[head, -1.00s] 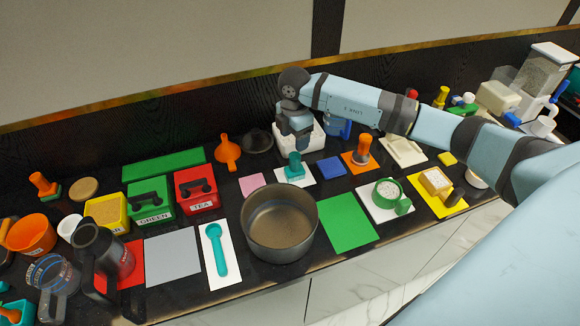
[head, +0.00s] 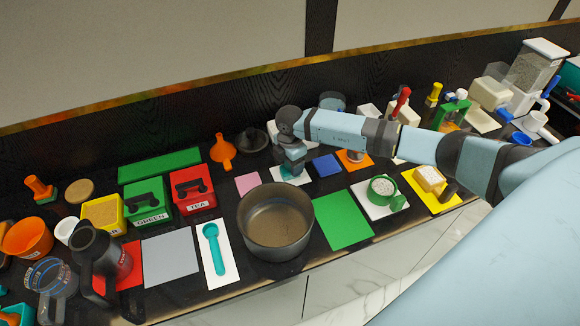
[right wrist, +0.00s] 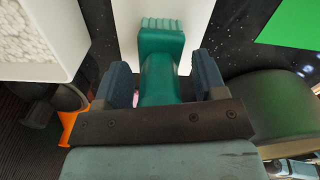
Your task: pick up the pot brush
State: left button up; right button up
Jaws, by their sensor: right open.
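The pot brush is teal and stands on a small white mat (head: 303,178); in the head view my right gripper hides most of it. In the right wrist view the teal brush (right wrist: 160,78) is upright between the two fingers, its wider ribbed head toward the top of the picture on the white mat. My right gripper (head: 292,168) is open, with one finger on each side of the brush handle. In the right wrist view (right wrist: 164,82) gaps show beside the handle. My left gripper is out of view.
A dark pot (head: 275,220) stands close in front of the gripper, with a green mat (head: 343,220) to its right. An orange funnel (head: 223,151) lies behind left. A white tub of pale granules (right wrist: 35,40) is close by in the right wrist view. A blue mat (head: 326,164) is right.

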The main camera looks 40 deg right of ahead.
jog(key=shift+c, duration=0.5)
jog(key=c, duration=0.9)
jog(key=shift+r, duration=0.1)
jog(key=shift+c, duration=0.2)
notch_tip(320, 180, up, 20)
jog(key=b, duration=0.1)
